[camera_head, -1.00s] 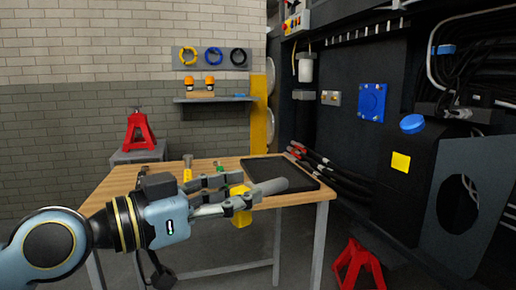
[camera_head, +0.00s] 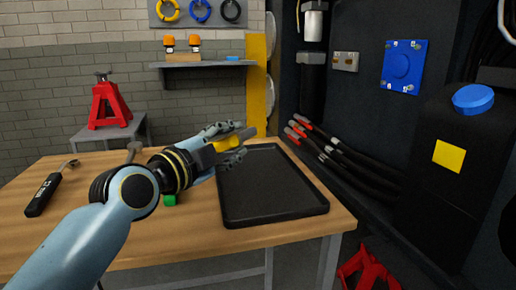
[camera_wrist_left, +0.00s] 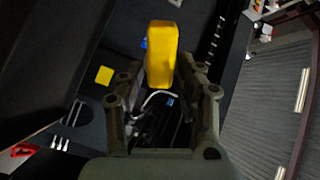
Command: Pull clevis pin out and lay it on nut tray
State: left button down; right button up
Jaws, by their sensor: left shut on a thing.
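My left gripper (camera_head: 233,142) is shut on the clevis pin (camera_head: 240,137), which shows a yellow part and a grey end pointing right. In the left wrist view the pin's yellow part (camera_wrist_left: 162,55) stands out between the fingers. The gripper holds it over the back left part of the black nut tray (camera_head: 265,190). The tray lies flat on the wooden table and its visible floor looks empty. I cannot tell the exact height of the pin above the tray. My right gripper is not in view.
The wooden table (camera_head: 110,225) has a black handheld tool (camera_head: 45,193) at its left and a small green item (camera_head: 169,200) beside my arm. Red-tipped black cables (camera_head: 345,160) run right of the tray. A red jack stand (camera_head: 108,103) stands behind.

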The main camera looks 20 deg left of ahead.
pick_arm(q)
jog(key=w+d+f+m+b, duration=0.2)
jog(key=w+f+m, duration=0.1)
jog(key=w+d+f+m+y+b, duration=0.1)
jog(key=w+f, duration=0.1)
jog(key=shift+d+m+b, duration=0.25)
jog(key=shift+m+b, duration=0.05)
jog(key=shift+b, duration=0.1)
jog(key=shift+f+b, duration=0.3)
jog(key=shift+f, duration=0.45)
jog(key=c, duration=1.1)
grip_release()
jog(key=shift+o, duration=1.4)
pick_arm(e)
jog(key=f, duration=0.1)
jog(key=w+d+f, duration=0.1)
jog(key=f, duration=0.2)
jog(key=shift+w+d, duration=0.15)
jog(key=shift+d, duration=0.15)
